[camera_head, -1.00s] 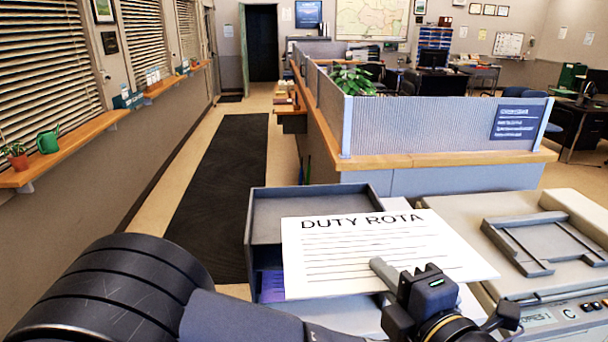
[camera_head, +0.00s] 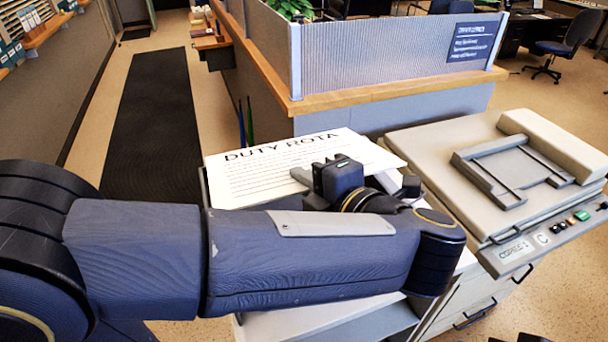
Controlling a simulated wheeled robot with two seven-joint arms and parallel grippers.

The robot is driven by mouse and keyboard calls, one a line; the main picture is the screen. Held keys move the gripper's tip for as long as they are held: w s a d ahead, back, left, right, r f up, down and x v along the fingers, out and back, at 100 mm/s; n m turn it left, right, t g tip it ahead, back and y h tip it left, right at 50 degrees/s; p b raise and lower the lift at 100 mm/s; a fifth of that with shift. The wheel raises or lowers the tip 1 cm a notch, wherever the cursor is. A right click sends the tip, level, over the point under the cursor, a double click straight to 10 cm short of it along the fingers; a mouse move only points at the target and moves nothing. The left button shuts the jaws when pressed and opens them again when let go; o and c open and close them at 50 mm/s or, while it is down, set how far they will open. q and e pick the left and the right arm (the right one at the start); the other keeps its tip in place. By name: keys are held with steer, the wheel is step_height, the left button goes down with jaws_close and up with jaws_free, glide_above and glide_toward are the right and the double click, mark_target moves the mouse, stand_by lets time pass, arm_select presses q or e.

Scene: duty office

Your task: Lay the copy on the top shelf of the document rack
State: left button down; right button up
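The copy (camera_head: 245,181), a white sheet headed "DUTY ROTA", is held out roughly flat, its heading towards the far side. My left gripper (camera_head: 302,176) is shut on the copy near the sheet's near right part. The sheet is over the document rack, which is almost wholly hidden by the sheet and my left arm; only a sliver of grey edge (camera_head: 204,188) shows at the sheet's left. I cannot tell whether the sheet touches the top shelf.
A copier (camera_head: 430,151) with a beige lid stands close on the right. A partition with a wooden ledge (camera_head: 380,96) rises behind. A pale cabinet top (camera_head: 325,318) shows below my arm. A dark floor mat (camera_head: 150,120) runs along the left.

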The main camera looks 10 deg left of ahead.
arm_select(q)
steer(key=shift+w+a+f+h, duration=0.3)
steer(key=shift+w+a, duration=0.15)
steer(key=shift+w, duration=0.1)
steer(key=shift+w+a+f+g+h+p, duration=0.4)
steer(key=shift+w+a+f+g, duration=0.2)
steer(key=shift+w+g, duration=0.2)
steer(key=shift+w+a+f+b, duration=0.1)
steer(key=shift+w+f+b, duration=0.15)
steer(key=shift+f+b, duration=0.4)
steer(key=shift+w+a+f+b, duration=0.1)
steer(key=shift+w+f+b, duration=0.15)
steer(key=shift+f, duration=0.6)
steer(key=c, duration=1.6)
jaws_free()
steer(key=shift+o, duration=0.3)
steer(key=shift+o, duration=1.1)
